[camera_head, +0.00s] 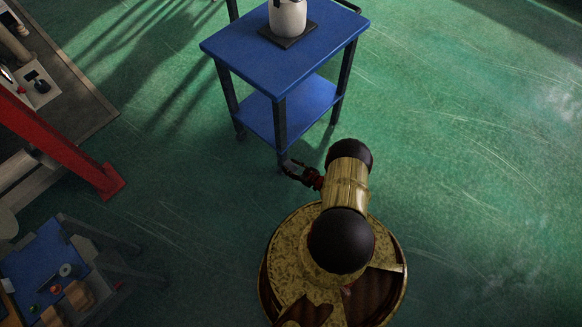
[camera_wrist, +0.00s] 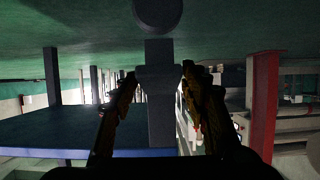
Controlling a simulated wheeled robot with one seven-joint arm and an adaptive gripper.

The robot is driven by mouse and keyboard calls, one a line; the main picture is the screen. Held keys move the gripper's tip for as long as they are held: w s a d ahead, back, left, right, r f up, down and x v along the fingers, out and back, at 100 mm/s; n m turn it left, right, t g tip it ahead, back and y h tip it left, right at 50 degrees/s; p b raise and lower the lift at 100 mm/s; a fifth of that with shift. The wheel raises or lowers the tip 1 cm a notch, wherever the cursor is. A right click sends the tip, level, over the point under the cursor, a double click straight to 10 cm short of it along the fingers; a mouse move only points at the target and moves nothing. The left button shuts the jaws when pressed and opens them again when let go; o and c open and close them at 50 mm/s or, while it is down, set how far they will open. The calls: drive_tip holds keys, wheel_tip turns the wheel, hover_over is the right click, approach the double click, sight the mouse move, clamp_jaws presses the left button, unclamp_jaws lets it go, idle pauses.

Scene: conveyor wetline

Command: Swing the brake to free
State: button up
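A blue two-shelf cart (camera_head: 240,48) with dark legs stands ahead of me in the head view. My gripper (camera_head: 291,168) is low beside the foot of its near leg (camera_head: 281,125). In the wrist view, which looks upside down, my gripper (camera_wrist: 158,72) is open, with its two fingers apart. A dark upright leg (camera_wrist: 160,120) with a wider block shows in the gap between them, and a round wheel-like part (camera_wrist: 158,14) is at the top. I cannot tell whether the fingers touch it. I cannot make out a brake lever for certain.
A white container (camera_head: 287,18) stands on a dark pad on the cart top. A red post (camera_head: 62,150) and machinery are at the left. A small blue table (camera_head: 40,258) with small objects is at the lower left. The green floor (camera_head: 470,150) at the right is clear.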

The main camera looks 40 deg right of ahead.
drive_tip(key=c, duration=1)
clamp_jaws()
